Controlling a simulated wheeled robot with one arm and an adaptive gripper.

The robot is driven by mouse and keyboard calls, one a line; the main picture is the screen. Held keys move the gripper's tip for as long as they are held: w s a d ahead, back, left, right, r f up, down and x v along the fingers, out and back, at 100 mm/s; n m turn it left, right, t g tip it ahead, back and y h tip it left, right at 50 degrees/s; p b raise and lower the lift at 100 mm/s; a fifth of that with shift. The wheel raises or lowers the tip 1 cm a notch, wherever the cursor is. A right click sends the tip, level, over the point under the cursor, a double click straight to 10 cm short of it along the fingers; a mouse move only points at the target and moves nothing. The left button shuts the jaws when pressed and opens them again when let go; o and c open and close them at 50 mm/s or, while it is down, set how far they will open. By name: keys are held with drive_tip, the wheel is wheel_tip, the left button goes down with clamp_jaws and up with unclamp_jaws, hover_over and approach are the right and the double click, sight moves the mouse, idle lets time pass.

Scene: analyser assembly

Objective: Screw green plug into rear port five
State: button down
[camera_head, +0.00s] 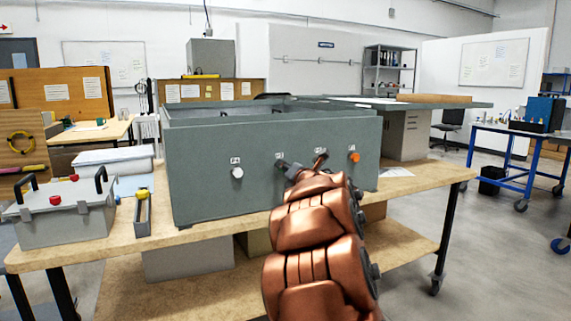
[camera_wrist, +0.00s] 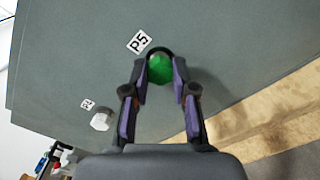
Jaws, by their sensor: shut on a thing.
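The grey analyser housing (camera_head: 205,180) stands on the wooden bench, its flat panel facing me. In the wrist view the green plug (camera_wrist: 160,69) sits between my fingertips against the panel, just below the P5 label (camera_wrist: 138,41). A dark ring shows around its far edge. My gripper (camera_wrist: 160,82) is shut on the plug, one finger on each side. How deep the plug sits in the port cannot be told. In the head view my gripper (camera_head: 296,170) reaches the panel near the P5 label (camera_head: 279,156), and my arm hides the plug.
A white plug (camera_head: 237,173) is on the panel to the left, also in the wrist view (camera_wrist: 101,121). An orange plug (camera_head: 354,157) is to the right. A grey case (camera_head: 65,218) with red knobs and a narrow holder (camera_head: 142,218) with a yellow item stand left on the bench (camera_head: 215,233).

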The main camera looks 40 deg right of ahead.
drive_tip(key=m+p, duration=2.1)
drive_tip(key=p, duration=0.1)
drive_tip(key=shift+f, duration=0.1)
idle(0.7)
drive_tip(key=c, duration=1.1)
unclamp_jaws()
drive_tip(key=shift+o, duration=0.2)
